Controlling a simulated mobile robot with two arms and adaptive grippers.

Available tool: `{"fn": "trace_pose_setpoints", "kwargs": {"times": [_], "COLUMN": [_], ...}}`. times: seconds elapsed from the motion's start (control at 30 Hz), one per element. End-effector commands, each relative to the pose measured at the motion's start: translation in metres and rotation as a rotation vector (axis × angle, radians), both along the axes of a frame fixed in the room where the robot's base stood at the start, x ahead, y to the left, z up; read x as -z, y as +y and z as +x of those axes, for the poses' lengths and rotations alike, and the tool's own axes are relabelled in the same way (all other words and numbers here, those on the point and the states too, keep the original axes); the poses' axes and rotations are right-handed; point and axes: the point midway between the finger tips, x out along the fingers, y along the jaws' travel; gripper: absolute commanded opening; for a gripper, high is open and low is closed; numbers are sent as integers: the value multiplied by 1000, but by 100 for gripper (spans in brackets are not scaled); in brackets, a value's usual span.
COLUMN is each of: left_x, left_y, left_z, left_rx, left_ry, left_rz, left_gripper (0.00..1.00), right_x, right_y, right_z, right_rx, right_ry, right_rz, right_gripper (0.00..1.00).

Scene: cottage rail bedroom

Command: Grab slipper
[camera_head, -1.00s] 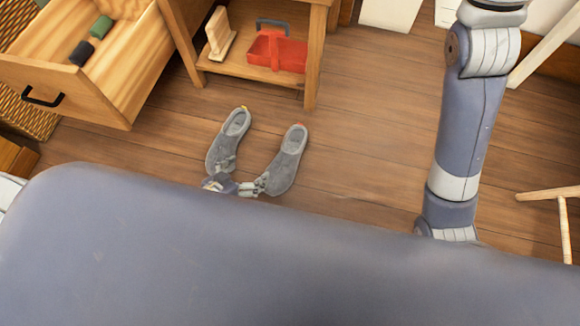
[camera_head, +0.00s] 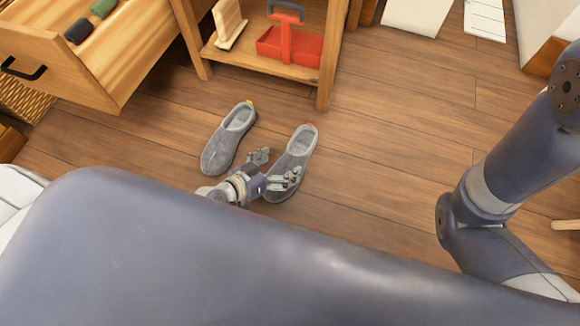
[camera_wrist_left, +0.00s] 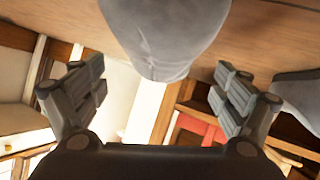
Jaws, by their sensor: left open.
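Two grey slippers lie apart on the wooden floor in the head view, a left one (camera_head: 229,138) and a right one (camera_head: 292,160). My left gripper (camera_head: 272,168) is open and empty. One finger shows in the gap between the slippers, the other in front of the right slipper's near end. In the left wrist view a slipper's rounded end (camera_wrist_left: 165,35) sits centrally above the spread fingers (camera_wrist_left: 158,85). Part of the other slipper (camera_wrist_left: 299,96) is at the right edge. Contact with a finger cannot be told. My right gripper is out of view.
A wooden shelf unit (camera_head: 325,90) holds a red caddy (camera_head: 290,48) beyond the slippers. An open wooden drawer (camera_head: 60,65) is at upper left. Papers (camera_head: 420,12) are at the top. Floor right of the slippers is clear.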

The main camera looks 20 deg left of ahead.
Motion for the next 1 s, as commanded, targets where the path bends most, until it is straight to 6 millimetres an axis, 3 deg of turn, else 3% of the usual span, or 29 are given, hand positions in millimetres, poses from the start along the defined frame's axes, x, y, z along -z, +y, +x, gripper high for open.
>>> {"fn": "trace_pose_setpoints", "kwargs": {"times": [0.4, 0.7, 0.77, 0.93, 1.0], "left_x": [21, 21, 21, 21, 21], "left_y": [-16, -18, -18, -18, -18], "left_z": [41, 45, 45, 44, 44], "left_rx": [-2, -1, -1, -1, -1], "left_ry": [1, 1, 1, 1, 1], "left_rz": [-2, 1, 1, 1, 1], "left_gripper": [92, 92, 83, 44, 39], "right_x": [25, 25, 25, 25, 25], "right_y": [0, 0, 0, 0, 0], "right_z": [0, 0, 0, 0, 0], "right_rx": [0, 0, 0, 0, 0], "right_ry": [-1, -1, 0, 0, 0], "right_rz": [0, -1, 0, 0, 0], "right_gripper": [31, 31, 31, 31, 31]}}
